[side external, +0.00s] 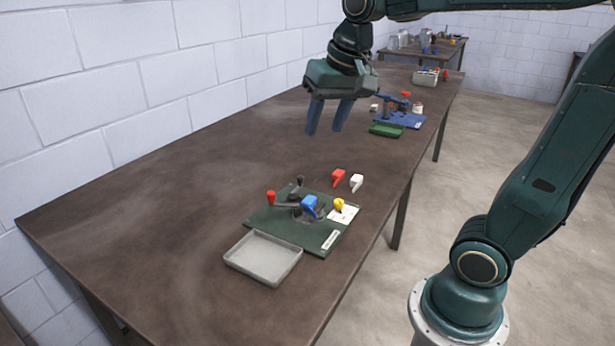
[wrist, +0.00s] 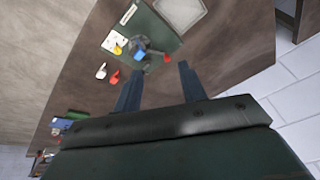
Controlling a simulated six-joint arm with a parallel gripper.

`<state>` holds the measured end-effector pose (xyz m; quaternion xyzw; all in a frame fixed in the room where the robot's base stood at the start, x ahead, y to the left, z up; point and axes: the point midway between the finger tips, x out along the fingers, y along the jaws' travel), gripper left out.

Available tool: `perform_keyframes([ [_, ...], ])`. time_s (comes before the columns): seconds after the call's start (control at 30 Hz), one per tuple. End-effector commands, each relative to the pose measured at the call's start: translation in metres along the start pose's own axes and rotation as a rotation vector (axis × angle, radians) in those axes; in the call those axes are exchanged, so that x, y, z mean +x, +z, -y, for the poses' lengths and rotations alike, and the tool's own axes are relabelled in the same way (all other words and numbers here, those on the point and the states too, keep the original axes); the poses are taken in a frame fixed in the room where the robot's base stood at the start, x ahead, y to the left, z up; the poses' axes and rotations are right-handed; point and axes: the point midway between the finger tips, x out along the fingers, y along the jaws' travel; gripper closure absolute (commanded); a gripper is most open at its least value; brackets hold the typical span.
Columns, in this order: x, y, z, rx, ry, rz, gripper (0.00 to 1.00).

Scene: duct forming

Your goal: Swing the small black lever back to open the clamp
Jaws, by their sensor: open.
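The small black lever (side external: 300,182) stands up on the clamp (side external: 291,202) at the back of a dark green board (side external: 272,221). A red-tipped handle (side external: 271,197) sticks out at the clamp's left, and a blue block (side external: 309,205) sits at its right. My gripper (side external: 327,132) is open and empty, high above the table and well behind the board. In the wrist view my two fingers (wrist: 158,85) point toward the board (wrist: 160,22), with the red handle tip (wrist: 167,58) just beyond them. The black lever is too small to make out clearly there.
A grey tray (side external: 263,258) lies in front of the board. Loose red (side external: 338,177) and white (side external: 356,182) pieces lie behind it. A yellow piece (side external: 339,204) is on a white card. A blue board (side external: 398,119) with parts stands farther back. The table's left side is clear.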

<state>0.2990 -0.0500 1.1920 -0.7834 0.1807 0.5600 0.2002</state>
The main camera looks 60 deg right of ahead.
Motion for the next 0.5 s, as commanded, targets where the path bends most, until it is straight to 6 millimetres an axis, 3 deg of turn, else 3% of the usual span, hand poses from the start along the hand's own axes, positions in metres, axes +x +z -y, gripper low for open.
perform_keyframes([
  [0.5, 0.051, -0.112, -0.012, 0.443, 0.109, 0.106, 0.59],
])
